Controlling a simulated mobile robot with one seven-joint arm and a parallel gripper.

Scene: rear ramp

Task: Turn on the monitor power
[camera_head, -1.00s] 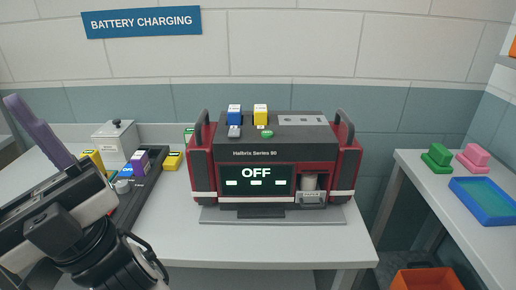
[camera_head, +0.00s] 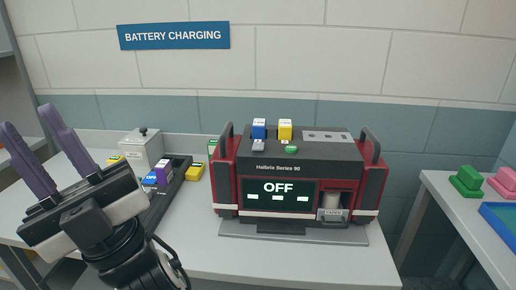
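The monitor (camera_head: 296,175) is a red and dark grey unit marked "Halbrix Series 90". It stands on a grey base plate on the white table. Its screen (camera_head: 278,194) reads "OFF" above several small light marks. A green button-like piece (camera_head: 291,149) sits on its top, beside a grey one (camera_head: 258,146). My gripper (camera_head: 40,142) is at the left, well apart from the monitor. Its two purple fingers are spread, with nothing between them.
A side table (camera_head: 440,187) at the right holds green and pink pieces and a blue tray (camera_head: 500,222). The table front (camera_head: 215,255) is clear.

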